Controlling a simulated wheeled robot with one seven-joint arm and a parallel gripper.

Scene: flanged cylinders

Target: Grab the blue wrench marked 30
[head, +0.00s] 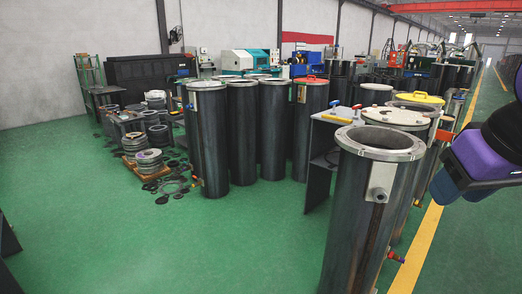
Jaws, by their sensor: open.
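I cannot make out a wrench marked 30, and no marking is readable. Purple, blue and black parts of my arm show at the right edge, in front of the cylinders and well apart from the stand. My gripper's fingertips cannot be seen.
A tall dark flanged cylinder (362,205) stands close in front and partly hides the stand. Stacked rings (148,160) lie farther left. The green floor (160,245) is clear at front left.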

